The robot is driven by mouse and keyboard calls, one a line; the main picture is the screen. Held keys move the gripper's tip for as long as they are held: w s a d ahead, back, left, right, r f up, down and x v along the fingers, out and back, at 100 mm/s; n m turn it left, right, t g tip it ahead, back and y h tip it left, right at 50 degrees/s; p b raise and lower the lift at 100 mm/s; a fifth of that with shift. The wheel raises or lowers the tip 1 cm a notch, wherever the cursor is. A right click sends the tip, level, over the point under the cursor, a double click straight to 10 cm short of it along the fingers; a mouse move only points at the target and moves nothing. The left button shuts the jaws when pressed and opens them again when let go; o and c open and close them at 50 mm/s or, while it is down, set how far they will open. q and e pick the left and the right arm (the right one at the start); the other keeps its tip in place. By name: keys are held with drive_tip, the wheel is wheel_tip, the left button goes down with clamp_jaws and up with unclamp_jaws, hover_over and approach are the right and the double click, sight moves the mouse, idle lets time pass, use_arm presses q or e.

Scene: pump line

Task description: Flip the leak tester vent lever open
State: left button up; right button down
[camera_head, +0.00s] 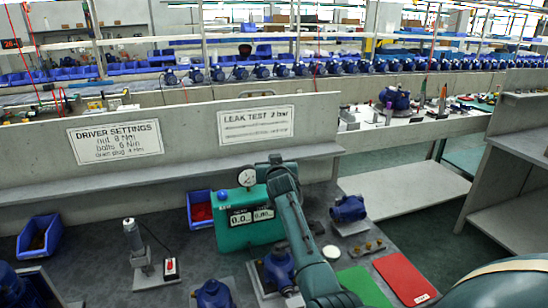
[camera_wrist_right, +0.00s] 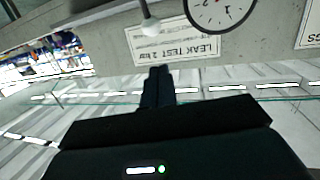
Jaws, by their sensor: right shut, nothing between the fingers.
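The leak tester (camera_head: 262,232) is a teal box with two number displays and a round white gauge (camera_head: 247,177) on top. Part of it is hidden behind my right arm. The gauge also shows at the top of the right wrist view (camera_wrist_right: 221,8). In the head view the right gripper (camera_head: 274,159) is at the tester's top right. My left gripper is not seen.
A grey partition with a LEAK TEST sign (camera_head: 256,124) stands behind the tester. A blue bin with red contents (camera_head: 200,212) is left of it. A blue pump (camera_head: 348,209), a green mat (camera_head: 363,286) and a red mat (camera_head: 405,277) are to the right.

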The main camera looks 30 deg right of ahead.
drive_tip(key=s+a+r, duration=0.3)
drive_tip(key=s+r, duration=0.2)
drive_tip(key=s, duration=0.1)
drive_tip(key=shift+s+a, duration=0.2)
drive_tip(key=shift+s, duration=0.15)
